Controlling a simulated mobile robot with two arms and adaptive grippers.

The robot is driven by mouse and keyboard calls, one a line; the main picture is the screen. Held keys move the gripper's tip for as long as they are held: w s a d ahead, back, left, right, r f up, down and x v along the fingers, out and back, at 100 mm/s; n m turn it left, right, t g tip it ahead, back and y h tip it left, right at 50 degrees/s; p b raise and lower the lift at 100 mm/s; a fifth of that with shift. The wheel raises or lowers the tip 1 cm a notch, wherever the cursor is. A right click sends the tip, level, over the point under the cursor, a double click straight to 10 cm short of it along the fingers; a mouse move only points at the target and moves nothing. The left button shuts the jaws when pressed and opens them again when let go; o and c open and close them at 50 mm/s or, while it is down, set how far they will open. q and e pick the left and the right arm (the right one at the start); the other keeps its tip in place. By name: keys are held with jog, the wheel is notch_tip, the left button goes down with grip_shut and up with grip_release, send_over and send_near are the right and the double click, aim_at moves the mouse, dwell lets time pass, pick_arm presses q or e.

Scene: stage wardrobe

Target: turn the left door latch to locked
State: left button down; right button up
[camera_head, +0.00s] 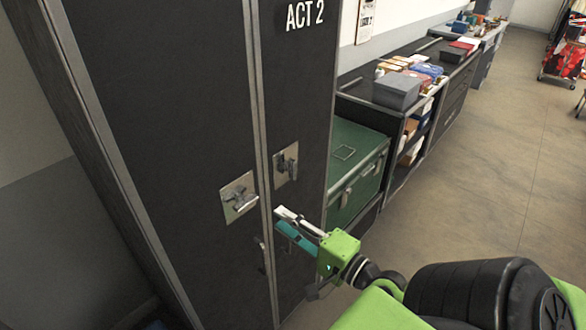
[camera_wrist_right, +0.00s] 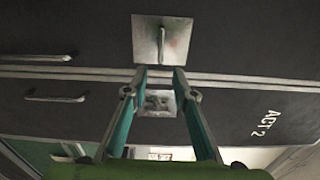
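The left door latch (camera_head: 232,188) is a metal plate with a small lever on the left dark cabinet door. Its lever lies roughly across the door. The latch also shows in the wrist view (camera_wrist_right: 148,40), just beyond the fingertips. My right gripper (camera_head: 281,220) is below and to the right of this latch in the head view, in front of the doors. In the wrist view (camera_wrist_right: 161,72) its two teal fingers are apart with nothing held; the plate is ahead of them, seemingly untouched. My left gripper is out of sight.
The right door, marked ACT 2, has a similar latch (camera_head: 286,165) close by, seen between my fingers in the wrist view (camera_wrist_right: 157,102). Door handles (camera_wrist_right: 52,97) sit near the seam. A green case (camera_head: 352,172) and shelving stand right of the cabinet. Floor at right is open.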

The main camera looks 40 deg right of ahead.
jog(key=shift+s, duration=0.95)
